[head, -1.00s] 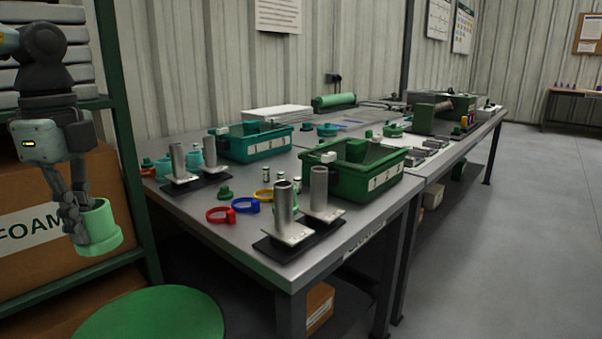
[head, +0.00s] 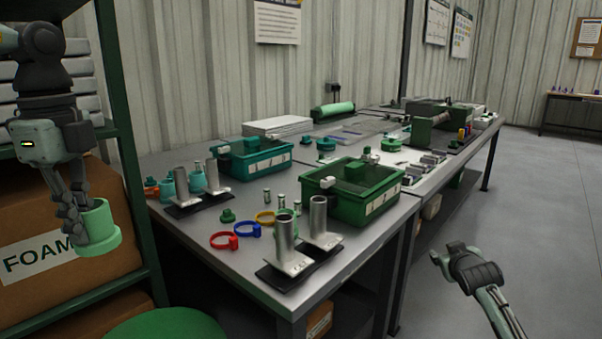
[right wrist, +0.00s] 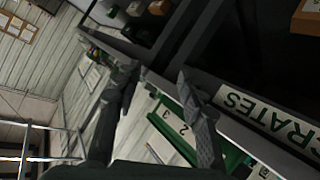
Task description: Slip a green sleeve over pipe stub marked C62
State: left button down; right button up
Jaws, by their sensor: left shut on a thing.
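My left gripper (head: 80,208) is shut on a light green sleeve (head: 98,232), holding it in the air left of the bench, before the shelf. Two grey pipe stubs, a left one (head: 284,240) and a right one (head: 318,217), stand upright on flanged plates at the bench's near corner. Another pair, left (head: 181,187) and right (head: 213,173), stands farther back. Marks on the plates are too small to read, so I cannot tell which is C62. My right gripper (head: 440,256) is right of the bench; the right wrist view shows its fingers (right wrist: 158,78) apart and empty.
A green crate (head: 350,211) and a teal crate (head: 255,172) stand on the bench (head: 195,232). Red (head: 222,241), blue (head: 246,230) and yellow rings lie near the front stubs. A green round top (head: 168,325) is below left. The right floor is clear.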

pick_arm(q)
jog(key=shift+a+r, duration=0.4)
jog(key=shift+a, duration=0.05)
pick_arm(e)
jog(key=w+d+r, duration=0.3)
jog(key=d, duration=0.1)
pick_arm(q)
jog(key=s+a+f+m, duration=0.2)
jog(key=s+a+m, duration=0.25)
jog(key=a, duration=0.55)
jog(key=s+a+f+m, duration=0.3)
jog(key=f+m, duration=0.7)
jog(key=m, duration=0.3)
jog(key=shift+f, duration=0.3)
pick_arm(e)
jog(key=shift+s+d+f+m+g+h, duration=0.25)
jog(key=shift+s+f+m+g+h, duration=0.1)
jog(key=shift+s+f+g, duration=0.45)
jog(key=shift+s+d+f+m+g+h, duration=0.25)
jog(key=shift+s+f+m+g, duration=0.25)
jog(key=shift+f, duration=0.45)
jog(key=shift+s, duration=0.1)
